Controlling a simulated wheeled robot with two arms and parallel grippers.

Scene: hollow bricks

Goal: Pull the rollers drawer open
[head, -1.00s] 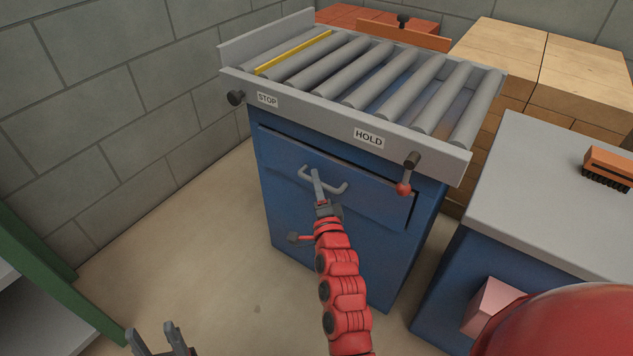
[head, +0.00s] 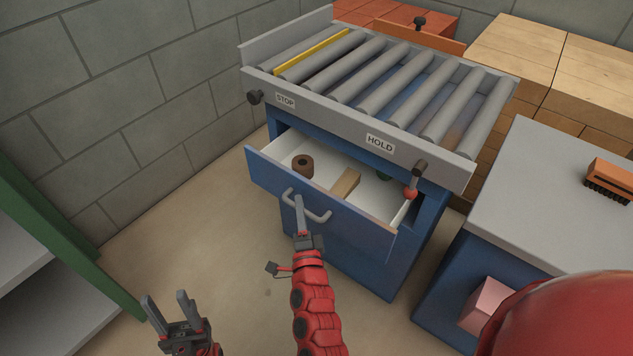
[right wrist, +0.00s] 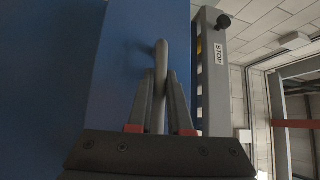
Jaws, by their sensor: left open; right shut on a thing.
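The blue rollers drawer (head: 345,228) stands partly out of the cabinet under the roller table (head: 390,88) in the head view. Inside it I see a brown ring-shaped thing (head: 302,165), a tan block (head: 343,186) and part of a green thing (head: 384,176). My right gripper (head: 299,203) is shut on the drawer's grey bar handle (head: 318,216). In the right wrist view the fingers (right wrist: 160,100) sit on both sides of the handle (right wrist: 161,60). My left gripper (head: 166,305) is open and empty, low at the left, apart from the drawer.
A grey-topped blue cabinet (head: 540,200) with a brush (head: 609,180) stands at the right. A green-edged shelf (head: 70,240) is at the left. Wooden blocks (head: 520,60) are stacked behind. The floor (head: 190,225) left of the drawer is clear.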

